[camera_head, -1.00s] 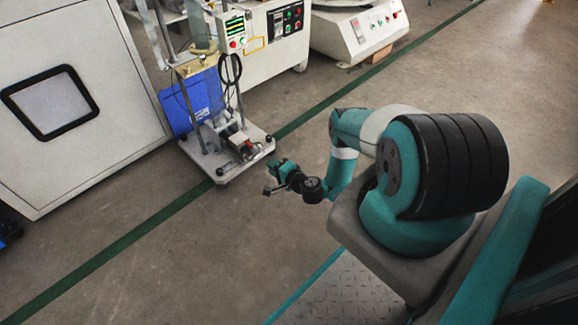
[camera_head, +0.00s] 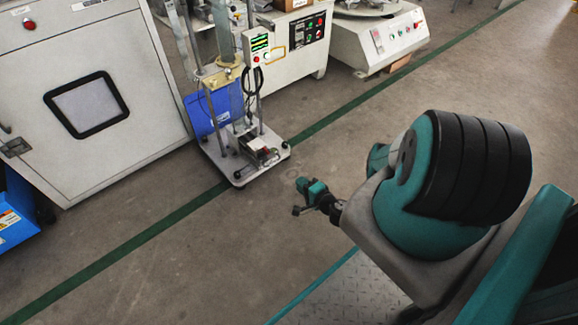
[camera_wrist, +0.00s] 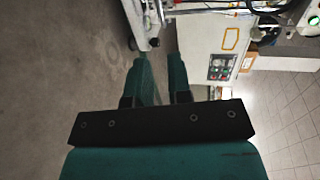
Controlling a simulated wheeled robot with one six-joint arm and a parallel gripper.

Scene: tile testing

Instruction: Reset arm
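My gripper (camera_head: 301,197) is in the head view, teal and black, held low in front of my body and above the bare floor. It is apart from everything around it. In the wrist view its two teal fingers (camera_wrist: 162,60) stand apart with a narrow gap between them, and nothing shows in the gap. Most of my arm is hidden behind its large teal and black shoulder joint in the head view.
A test stand on a wheeled base (camera_head: 240,165) stands beyond my gripper, with a blue bin (camera_head: 212,110) behind it. A white cabinet (camera_head: 95,150) is at left, a control-panel machine (camera_head: 290,62) behind. A green floor line (camera_head: 130,245) crosses bare floor.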

